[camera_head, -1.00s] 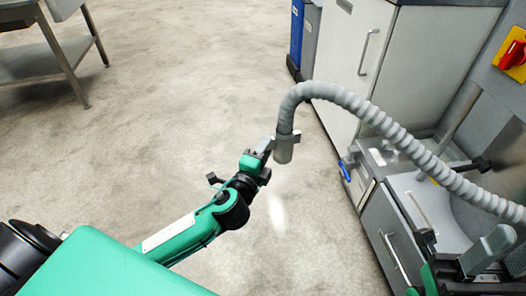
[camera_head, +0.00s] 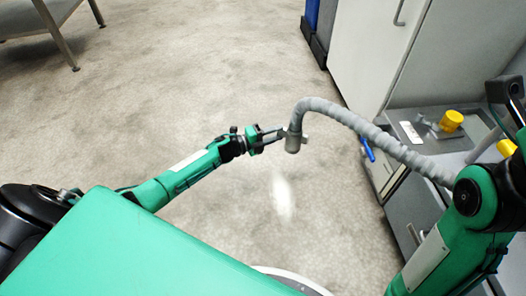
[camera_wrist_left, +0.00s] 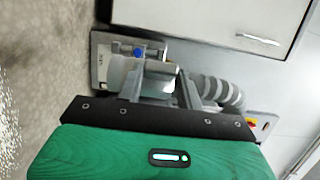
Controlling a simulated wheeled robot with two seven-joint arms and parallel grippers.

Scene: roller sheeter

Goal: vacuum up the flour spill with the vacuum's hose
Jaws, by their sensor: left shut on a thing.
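The flour spill (camera_head: 283,197) is a small white elongated patch on the floor in the head view. My left gripper (camera_head: 283,135) is shut on the grey ribbed vacuum hose (camera_head: 345,118) near its end. The hose's metal nozzle (camera_head: 293,144) points down and appears above and slightly right of the spill's far end, apart from the floor. The hose arches right and passes behind my right arm, which hides its other end. The left wrist view shows the hose (camera_wrist_left: 222,92) beyond the left gripper (camera_wrist_left: 160,85). My right gripper is not in view.
A metal table (camera_head: 45,20) stands far left.

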